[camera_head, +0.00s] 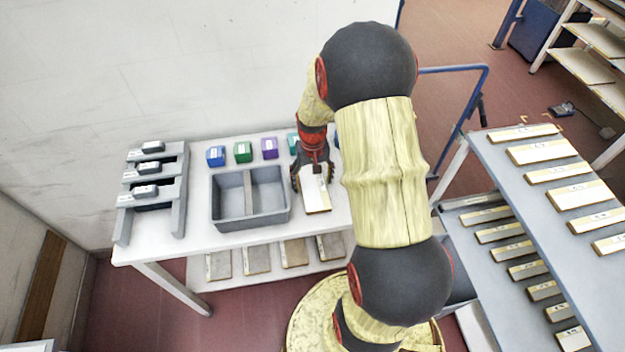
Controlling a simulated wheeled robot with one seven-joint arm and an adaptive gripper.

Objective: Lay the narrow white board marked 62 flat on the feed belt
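My gripper (313,182) points down over the right part of the white table, with its dark fingers apart on either side of the upper end of a white board (317,197). The board has a tan near edge. I cannot tell whether the fingers touch it or whether it is lifted off the table. Several other white boards with small dark marks lie on the grey sloping surface (527,184) at right. The marks are too small to read, so I cannot tell which board is 62. No feed belt can be made out for certain.
A grey two-compartment bin (221,222) stands left of my gripper. Blue, green and purple blocks (243,152) line the table's back. A grey stepped rack (180,205) is at left. More boards lie on a lower shelf (262,276) and a lower right tier (470,200). My arm hides the table's right end.

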